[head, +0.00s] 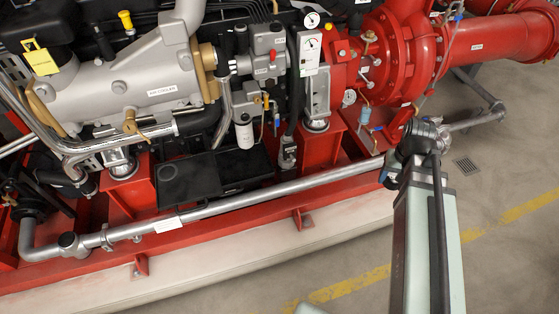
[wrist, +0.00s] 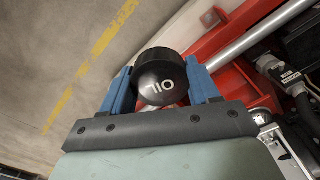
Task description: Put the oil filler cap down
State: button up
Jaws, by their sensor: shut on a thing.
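In the head view my arm reaches in from the lower right. The cap and my fingertips cannot be made out there.
The red pump engine with its silver housing (head: 150,75) fills the left and middle. A silver pipe (head: 270,193) runs along the red base frame (head: 330,202). Black flat boxes (head: 190,178) lie behind the pipe. The grey floor (head: 510,235) with a yellow line is open at right.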

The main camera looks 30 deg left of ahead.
jog(key=s+a+n, duration=0.3)
jog(key=s+a, duration=0.1)
jog(key=a, duration=0.9)
jog(key=s+a+n, duration=0.3)
jog(key=s+a, duration=0.1)
jog(key=a, duration=1)
notch_tip(320, 180, up, 2)
jog(key=m, duration=0.1)
send_over(204, 183)
jog(key=shift+s+a+f, duration=0.1)
jog(key=shift+a+f, duration=0.05)
jog(key=shift+f, duration=2.25)
jog(key=shift+a+f, duration=0.15)
jog(key=shift+f, duration=2.25)
jog(key=shift+f, duration=0.6)
jog(key=o, duration=1.4)
jog(key=shift+d+f, duration=0.15)
jog(key=shift+d, duration=0.05)
jog(key=shift+o, duration=0.2)
